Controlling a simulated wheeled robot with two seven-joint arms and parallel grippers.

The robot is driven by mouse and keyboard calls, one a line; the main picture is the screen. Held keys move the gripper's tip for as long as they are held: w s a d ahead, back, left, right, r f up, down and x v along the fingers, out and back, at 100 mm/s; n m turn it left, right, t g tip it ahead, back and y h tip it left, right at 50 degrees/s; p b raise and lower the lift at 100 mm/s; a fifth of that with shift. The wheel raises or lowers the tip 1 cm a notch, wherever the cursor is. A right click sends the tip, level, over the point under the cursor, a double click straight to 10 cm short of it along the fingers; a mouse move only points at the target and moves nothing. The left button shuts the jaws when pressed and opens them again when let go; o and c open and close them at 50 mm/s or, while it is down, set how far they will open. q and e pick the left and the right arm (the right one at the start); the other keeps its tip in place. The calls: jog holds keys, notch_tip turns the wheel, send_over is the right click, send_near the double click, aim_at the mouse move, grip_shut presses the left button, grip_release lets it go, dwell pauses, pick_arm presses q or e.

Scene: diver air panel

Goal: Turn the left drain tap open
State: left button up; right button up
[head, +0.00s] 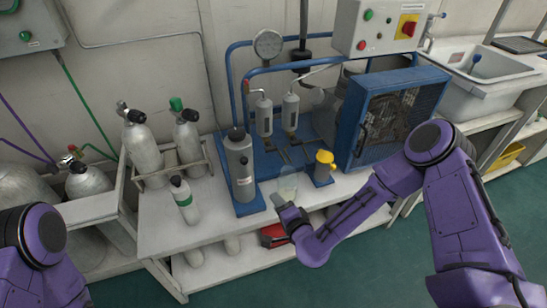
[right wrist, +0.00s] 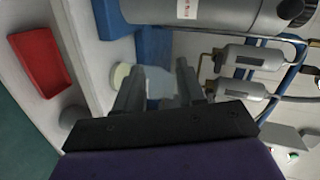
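Two grey filter cylinders stand on the blue panel, the left one (head: 264,117) and the right one (head: 290,112). Small dark tap parts show beneath them; the left drain tap (head: 269,145) is too small for its setting to be read. My right gripper (head: 284,203) is low at the bench's front edge, in front of and below the taps, not touching them. A clear cup (head: 288,186) is at its fingertips. In the right wrist view the clear cup (right wrist: 158,82) fills the gap between the fingers. My left gripper is out of view.
A grey cylinder (head: 240,170) stands left of the taps, a yellow-topped blue container (head: 324,167) right of them. The blue caged compressor (head: 395,115) is farther right. Gas bottles (head: 142,145) stand at left. A red tray (right wrist: 40,68) lies under the bench.

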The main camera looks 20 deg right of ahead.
aim_at(272, 150)
jog(key=w+d+r+m+t+h, duration=0.1)
jog(key=w+d+r+m+t, duration=0.25)
jog(key=w+r, duration=0.4)
jog(key=shift+n, duration=0.35)
jog(key=w, duration=0.9)
jog(key=shift+a+f, duration=0.1)
jog(key=shift+a, duration=0.15)
grip_shut()
